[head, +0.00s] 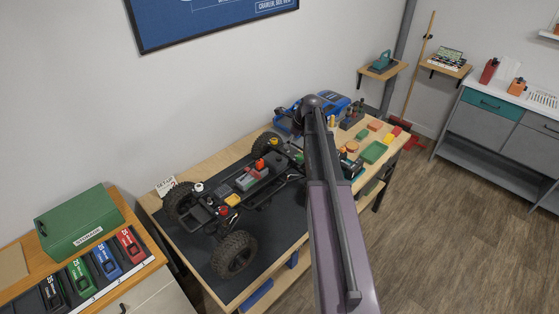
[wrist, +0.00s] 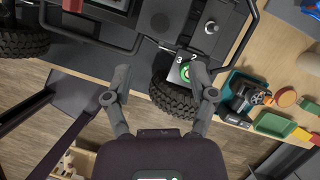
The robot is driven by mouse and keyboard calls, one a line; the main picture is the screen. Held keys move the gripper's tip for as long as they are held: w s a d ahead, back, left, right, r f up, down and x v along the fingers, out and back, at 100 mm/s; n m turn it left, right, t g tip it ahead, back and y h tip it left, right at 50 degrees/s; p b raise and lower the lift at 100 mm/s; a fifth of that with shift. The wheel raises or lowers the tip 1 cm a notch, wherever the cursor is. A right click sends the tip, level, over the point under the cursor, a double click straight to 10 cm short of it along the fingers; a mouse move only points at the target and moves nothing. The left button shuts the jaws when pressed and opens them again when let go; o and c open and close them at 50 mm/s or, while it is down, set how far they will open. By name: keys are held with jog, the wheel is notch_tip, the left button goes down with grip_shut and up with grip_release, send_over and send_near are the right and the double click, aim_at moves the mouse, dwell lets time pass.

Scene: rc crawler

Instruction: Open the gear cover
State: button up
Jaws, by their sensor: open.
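The RC crawler chassis (head: 258,178) stands without its body on a dark mat on the workbench. In the wrist view its tube rails (wrist: 100,43) and black tyre (wrist: 172,97) show. A light plate with a green round mark and digits (wrist: 186,71) lies by the right fingertip. My gripper (wrist: 161,78) is open, with nothing between its fingers, above the chassis edge. In the head view my arm hides it.
A blue body shell (head: 333,99) stands at the bench's back. A green tray (head: 374,152) and small coloured parts lie at the bench's right. A green storage box (head: 80,228) and coloured battery packs (head: 106,255) are on the left cabinet. Open floor lies right of the bench.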

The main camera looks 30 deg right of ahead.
aim_at(279, 158)
jog(key=shift+b+x, duration=4.35)
jog(key=shift+x, duration=0.7)
grip_shut()
